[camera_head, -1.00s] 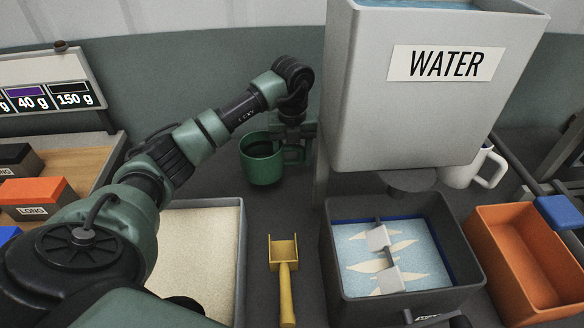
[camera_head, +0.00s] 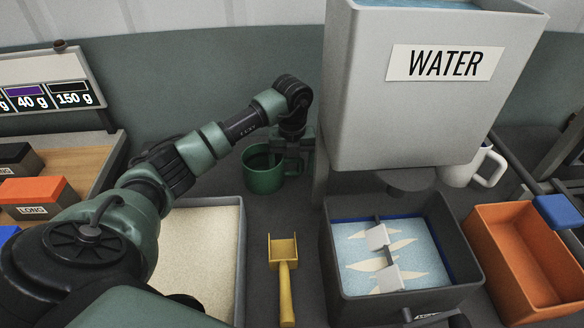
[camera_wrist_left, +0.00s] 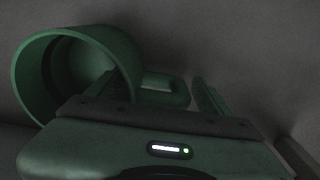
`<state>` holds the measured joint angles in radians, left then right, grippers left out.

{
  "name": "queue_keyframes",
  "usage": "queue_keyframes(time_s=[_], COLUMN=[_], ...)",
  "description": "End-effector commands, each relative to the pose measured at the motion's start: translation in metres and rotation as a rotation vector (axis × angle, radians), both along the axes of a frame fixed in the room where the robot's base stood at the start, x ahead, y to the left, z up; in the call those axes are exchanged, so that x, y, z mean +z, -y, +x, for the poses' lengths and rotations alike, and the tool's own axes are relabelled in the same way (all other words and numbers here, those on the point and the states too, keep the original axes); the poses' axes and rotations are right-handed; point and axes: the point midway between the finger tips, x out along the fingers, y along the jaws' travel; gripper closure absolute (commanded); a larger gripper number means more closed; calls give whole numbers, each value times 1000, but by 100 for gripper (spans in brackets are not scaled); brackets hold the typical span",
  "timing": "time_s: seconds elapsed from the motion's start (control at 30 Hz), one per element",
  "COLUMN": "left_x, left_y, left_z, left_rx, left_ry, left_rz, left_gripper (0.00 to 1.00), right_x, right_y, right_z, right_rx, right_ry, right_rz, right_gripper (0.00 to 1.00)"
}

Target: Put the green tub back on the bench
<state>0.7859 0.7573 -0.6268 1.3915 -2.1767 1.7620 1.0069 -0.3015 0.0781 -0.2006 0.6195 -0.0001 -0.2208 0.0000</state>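The green tub (camera_head: 262,178), shaped like a mug with a handle on its right side, stands upright on the dark bench (camera_head: 215,185), left of the water tank. My left gripper (camera_head: 293,165) is at its handle, pointing down. In the left wrist view the tub (camera_wrist_left: 125,50) lies to the left, with its handle between the two fingers of my left gripper (camera_wrist_left: 155,80). The fingers are apart, with a gap beside the handle. Part of the handle is hidden by the gripper in the head view. My right gripper does not show.
The grey WATER tank (camera_head: 400,120) stands close on the right of my gripper. In front are a pale-filled tray (camera_head: 240,260), a yellow scoop (camera_head: 285,270), a dark bin (camera_head: 335,260) and an orange bin (camera_head: 515,255). A white mug (camera_head: 480,168) stands behind the tank.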

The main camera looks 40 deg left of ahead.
Motion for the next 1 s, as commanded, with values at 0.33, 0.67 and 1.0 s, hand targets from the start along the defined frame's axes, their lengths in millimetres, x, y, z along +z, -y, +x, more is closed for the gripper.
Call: queue_keyframes(time_s=[0.33,0.67,1.0], left_x=[25,95,123], left_y=[0,0,0], left_z=[1,1,0], left_rx=[-1,-1,0], left_ry=[4,4,0], left_rz=[1,1,0], left_gripper=[19,19,19], right_x=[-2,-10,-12], right_y=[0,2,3], right_z=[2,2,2], right_rx=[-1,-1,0], right_ry=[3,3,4], right_rz=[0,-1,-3], right_gripper=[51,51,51])
